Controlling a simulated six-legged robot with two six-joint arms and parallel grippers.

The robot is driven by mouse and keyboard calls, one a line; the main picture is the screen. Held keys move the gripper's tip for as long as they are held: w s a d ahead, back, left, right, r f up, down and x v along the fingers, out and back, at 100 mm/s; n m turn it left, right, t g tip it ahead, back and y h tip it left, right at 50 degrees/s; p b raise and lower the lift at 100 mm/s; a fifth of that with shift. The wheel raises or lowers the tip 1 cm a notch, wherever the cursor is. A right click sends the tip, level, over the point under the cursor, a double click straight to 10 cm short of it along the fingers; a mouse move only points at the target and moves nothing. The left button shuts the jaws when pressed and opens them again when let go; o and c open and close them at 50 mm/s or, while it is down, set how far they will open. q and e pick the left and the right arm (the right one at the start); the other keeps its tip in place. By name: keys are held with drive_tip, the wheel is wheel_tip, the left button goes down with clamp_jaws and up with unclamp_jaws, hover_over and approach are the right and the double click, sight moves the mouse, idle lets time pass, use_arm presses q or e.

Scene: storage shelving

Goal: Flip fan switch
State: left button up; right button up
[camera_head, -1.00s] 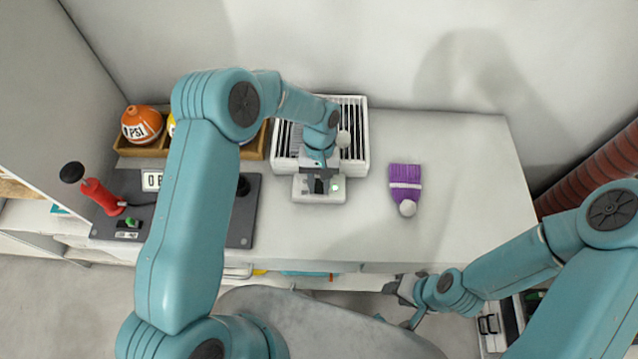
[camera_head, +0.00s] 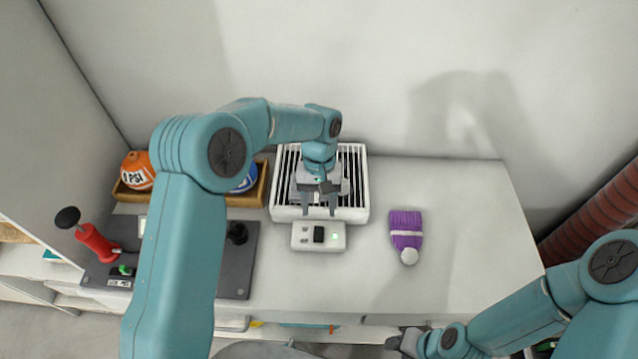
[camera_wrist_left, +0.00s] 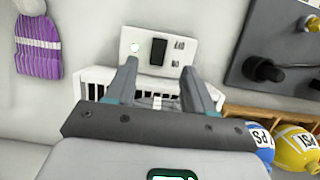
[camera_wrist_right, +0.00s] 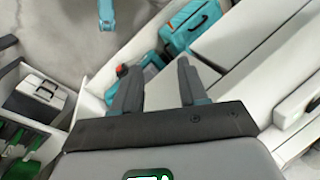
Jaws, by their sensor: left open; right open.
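The white slatted fan box (camera_head: 362,190) stands at the back of the white counter. In front of it is a white switch panel (camera_head: 300,243) with a black rocker switch (camera_head: 319,234) and a lit green light (camera_head: 335,237). The panel also shows in the left wrist view (camera_wrist_left: 133,33), with the rocker (camera_wrist_left: 158,50) beyond my fingertips. My left gripper (camera_head: 319,208) is open and empty, over the fan's front, apart from the rocker. My right gripper (camera_head: 402,342) is low at the counter's front; in its wrist view it is open and empty (camera_wrist_right: 158,68).
A purple knit hat (camera_head: 405,225) lies right of the panel. A dark board (camera_head: 240,270) with a red-handled lever (camera_head: 95,242) is on the left. A wooden tray (camera_head: 130,193) holds balls labelled PSI behind it. The counter's right side is clear.

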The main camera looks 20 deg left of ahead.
use_arm(q)
drive_tip(key=v, duration=0.7)
drive_tip(key=shift+r, duration=0.25)
drive_tip(key=shift+w, duration=0.1)
